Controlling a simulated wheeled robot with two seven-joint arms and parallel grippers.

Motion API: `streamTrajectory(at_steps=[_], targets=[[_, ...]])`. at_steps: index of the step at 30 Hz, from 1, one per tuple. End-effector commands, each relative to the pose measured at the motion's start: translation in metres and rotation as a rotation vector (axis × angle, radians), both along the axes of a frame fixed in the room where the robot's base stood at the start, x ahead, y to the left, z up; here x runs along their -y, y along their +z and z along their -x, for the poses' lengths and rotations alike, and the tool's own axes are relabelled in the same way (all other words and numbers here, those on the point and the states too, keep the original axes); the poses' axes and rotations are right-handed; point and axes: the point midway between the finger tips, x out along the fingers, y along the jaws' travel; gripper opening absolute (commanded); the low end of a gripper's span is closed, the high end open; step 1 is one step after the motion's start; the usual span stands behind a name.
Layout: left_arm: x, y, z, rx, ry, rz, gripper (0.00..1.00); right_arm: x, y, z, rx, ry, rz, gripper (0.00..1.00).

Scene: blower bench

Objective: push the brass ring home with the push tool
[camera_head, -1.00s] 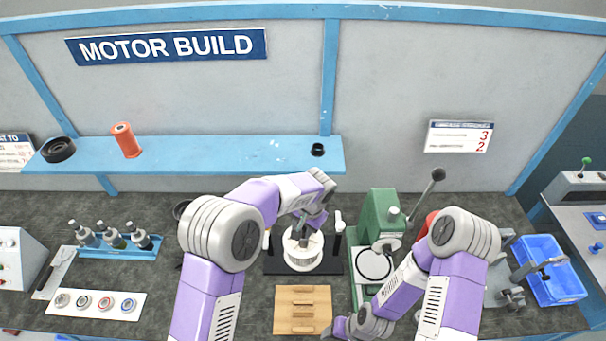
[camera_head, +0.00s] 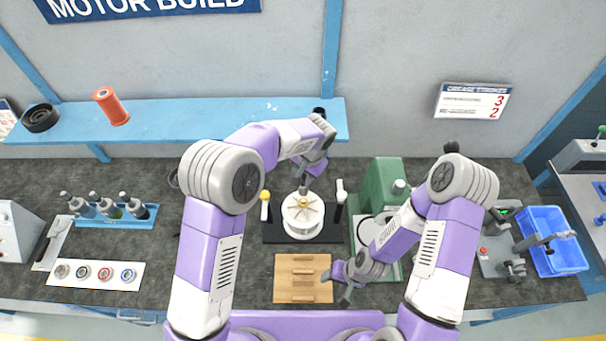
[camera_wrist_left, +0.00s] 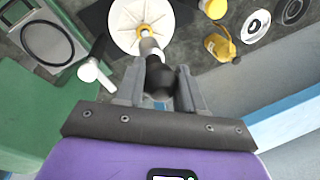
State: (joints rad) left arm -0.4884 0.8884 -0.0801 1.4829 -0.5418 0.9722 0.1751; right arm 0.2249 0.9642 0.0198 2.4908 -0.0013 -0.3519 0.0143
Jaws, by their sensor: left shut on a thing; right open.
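My left gripper (camera_wrist_left: 160,88) is shut on the push tool, which has a black handle (camera_wrist_left: 160,78) and a pale shaft. It is above the white round housing (camera_head: 303,222), which stands on a black base plate (camera_head: 272,236). The brass ring (camera_head: 303,204) shows at the housing's centre; it also shows in the left wrist view (camera_wrist_left: 142,29). The tool's end points at it and partly hides it. I cannot tell whether they touch or how deep the ring sits. My right gripper (camera_head: 345,290) is open and empty by the wooden block's right edge.
A yellow-topped tool (camera_head: 265,198) and a white-topped tool (camera_head: 341,190) stand either side of the housing. The wooden block (camera_head: 303,265) lies in front. A green press (camera_head: 384,183) stands right. Further out are a bottle rack (camera_head: 110,222), a white ring tray (camera_head: 70,281) and a blue bin (camera_head: 556,262).

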Motion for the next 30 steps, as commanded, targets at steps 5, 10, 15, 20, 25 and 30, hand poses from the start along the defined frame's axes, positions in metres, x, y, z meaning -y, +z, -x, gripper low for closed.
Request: streamTrajectory(at_steps=[5,10,15,20,25,30], targets=[[0.0,-0.014,0.0,-0.001,0.0,-0.001,0.04,0.0,-0.011,0.0,0.0,0.0,0.0,0.58],[0.0,-0.028,0.0,-0.001,0.0,-0.001,0.04,0.0,-0.022,0.0,0.0,0.0,0.0,0.58],[0.0,-0.041,0.0,-0.001,0.0,-0.001,0.04,0.0,-0.032,0.0,0.0,0.0,0.0,0.58],[0.0,-0.049,0.0,0.0,0.0,0.0,0.04,0.0,-0.038,0.0,0.0,0.0,0.0,0.58],[0.0,-0.05,0.0,0.0,0.0,0.0,0.04,0.0,-0.038,0.0,0.0,0.0,0.0,0.58],[0.0,-0.049,0.0,0.0,0.0,0.0,0.04,0.0,-0.038,0.0,0.0,0.0,0.0,0.58]])
